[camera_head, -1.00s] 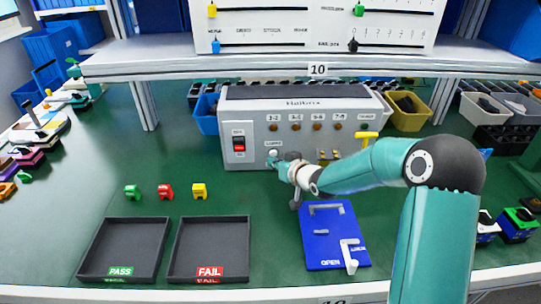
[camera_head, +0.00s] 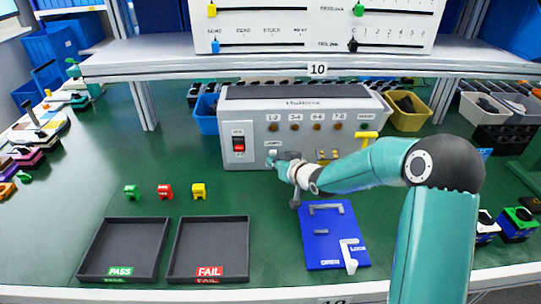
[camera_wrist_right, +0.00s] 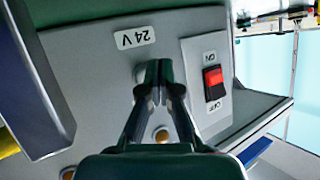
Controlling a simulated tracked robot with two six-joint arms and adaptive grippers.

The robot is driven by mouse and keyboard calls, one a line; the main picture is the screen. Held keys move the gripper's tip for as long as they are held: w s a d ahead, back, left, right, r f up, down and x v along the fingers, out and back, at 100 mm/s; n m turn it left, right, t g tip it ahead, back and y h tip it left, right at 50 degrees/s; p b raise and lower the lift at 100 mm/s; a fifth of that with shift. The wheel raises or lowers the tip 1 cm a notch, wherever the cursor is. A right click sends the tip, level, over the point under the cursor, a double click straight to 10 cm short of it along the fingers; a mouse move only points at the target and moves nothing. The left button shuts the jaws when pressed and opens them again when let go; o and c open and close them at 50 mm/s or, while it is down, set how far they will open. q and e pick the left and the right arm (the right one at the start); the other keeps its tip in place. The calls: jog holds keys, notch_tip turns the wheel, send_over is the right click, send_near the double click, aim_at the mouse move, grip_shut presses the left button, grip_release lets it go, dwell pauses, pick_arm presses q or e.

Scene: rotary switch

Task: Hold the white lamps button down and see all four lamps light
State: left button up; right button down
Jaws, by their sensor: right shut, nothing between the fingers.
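The grey tester box (camera_head: 300,100) stands at the back of the bench. Its row of four amber-brown lamps (camera_head: 295,127) looks dull; I see no clear glow. The white lamps button (camera_head: 272,153) is at the lower left of the front panel, partly covered by my right gripper (camera_head: 273,162). In the right wrist view the gripper (camera_wrist_right: 160,78) is shut and empty, its tips close to the panel and over the pale button (camera_wrist_right: 141,72). I cannot tell whether the tips touch or press it. My left gripper is not in view.
A red rocker switch (camera_head: 238,144) is left of the button. A yellow handle (camera_head: 366,135) is at the box's right. A blue plate (camera_head: 335,246), PASS tray (camera_head: 88,250) and FAIL tray (camera_head: 175,250) lie in front. Small coloured pieces (camera_head: 165,191) stand on the left.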

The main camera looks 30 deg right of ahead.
jog(key=shift+w+d, duration=0.4)
jog(key=shift+w, duration=0.15)
dwell(1.4)
dwell(3.6)
jog(key=shift+s+a+b, duration=0.3)
jog(key=shift+s+b, duration=0.2)
jog(key=shift+s+a, duration=0.15)
jog(key=shift+s, duration=0.1)
jog(key=shift+s+a+f+b, duration=0.1)
jog(key=shift+s+a+b, duration=0.25)
jog(key=shift+s+b, duration=0.25)
jog(key=shift+s+a+b, duration=0.65)
jog(key=shift+s+b, duration=0.3)
jog(key=shift+s, duration=0.05)
jog(key=shift+s+a, duration=0.3)
jog(key=shift+s, duration=0.25)
